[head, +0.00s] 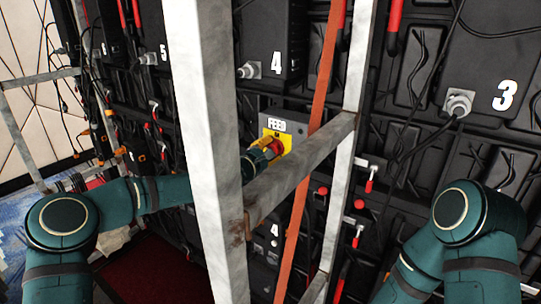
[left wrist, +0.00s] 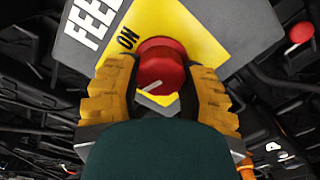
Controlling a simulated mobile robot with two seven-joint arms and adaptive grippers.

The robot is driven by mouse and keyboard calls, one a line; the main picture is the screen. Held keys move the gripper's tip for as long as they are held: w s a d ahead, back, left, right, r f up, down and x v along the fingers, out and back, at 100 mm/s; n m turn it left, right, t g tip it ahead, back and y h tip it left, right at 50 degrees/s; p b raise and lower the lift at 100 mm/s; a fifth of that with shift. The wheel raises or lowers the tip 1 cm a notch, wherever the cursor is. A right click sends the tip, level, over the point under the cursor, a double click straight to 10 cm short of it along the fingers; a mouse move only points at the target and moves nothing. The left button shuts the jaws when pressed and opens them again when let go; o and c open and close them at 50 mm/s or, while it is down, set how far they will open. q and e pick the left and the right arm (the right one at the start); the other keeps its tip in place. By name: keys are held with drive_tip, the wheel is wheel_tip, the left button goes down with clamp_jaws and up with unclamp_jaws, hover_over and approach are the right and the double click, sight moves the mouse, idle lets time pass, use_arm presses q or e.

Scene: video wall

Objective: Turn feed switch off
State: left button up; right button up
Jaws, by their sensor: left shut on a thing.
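The feed switch is a red round knob (head: 274,147) on a yellow plate, on a grey box (head: 296,128) marked FEED on the black wall. The left wrist view shows the knob (left wrist: 161,66) close up, with a white pointer line toward its lower left and the word ON above it at the left. My left gripper (left wrist: 163,80) has its yellow fingers shut on the knob, one on each side. In the head view my left gripper (head: 265,152) is at the knob, partly hidden behind the metal frame. My right arm shows at the right, but its gripper is out of view.
A grey metal frame (head: 205,150) with an upright and a crossbar (head: 300,172) stands in front of the wall, close to my left arm. An orange strap (head: 322,85) runs down beside the box. Black panels with cables and red handles (head: 395,14) fill the wall.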

use_arm(q)
drive_tip(key=shift+n+b, duration=0.8)
drive_tip(key=shift+n, duration=0.7)
drive_tip(key=shift+r, duration=0.1)
drive_tip(key=o, duration=1.2)
drive_tip(key=shift+s, duration=0.1)
drive_tip(key=v, duration=1.2)
